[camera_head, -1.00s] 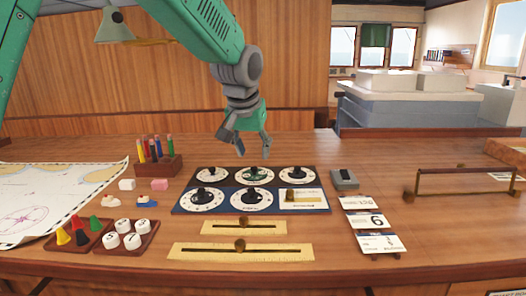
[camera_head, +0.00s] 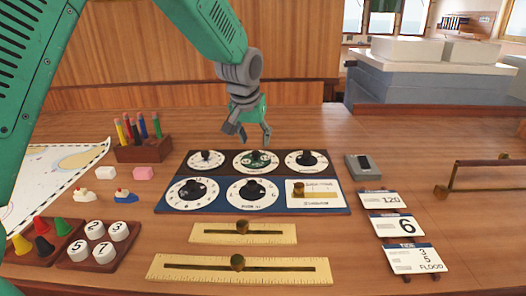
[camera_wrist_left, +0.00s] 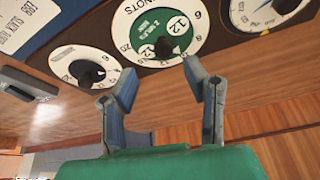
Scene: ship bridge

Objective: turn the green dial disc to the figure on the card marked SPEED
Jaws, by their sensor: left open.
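The green dial disc (camera_head: 254,163) sits in the middle of the panel's back row, with a black knob on it. The wrist view shows its green face (camera_wrist_left: 172,38) inside a white numbered ring, near the word KNOTS, with a small dark pointer at its lower edge. My left gripper (camera_head: 248,137) is open and empty just above and behind this dial. In the wrist view its two fingers (camera_wrist_left: 165,88) are apart, below the dial's edge. The middle card (camera_head: 398,226) shows a 6; its small heading is too small to read. My right gripper is out of view.
Other black-knobbed dials (camera_head: 192,193) surround the green one. Two brass sliders (camera_head: 244,233) lie in front. Cards showing 120 (camera_head: 380,199) and 3 5 FLOOD (camera_head: 416,261) flank the middle card. A pen holder (camera_head: 140,152) stands behind left. The table behind the panel is clear.

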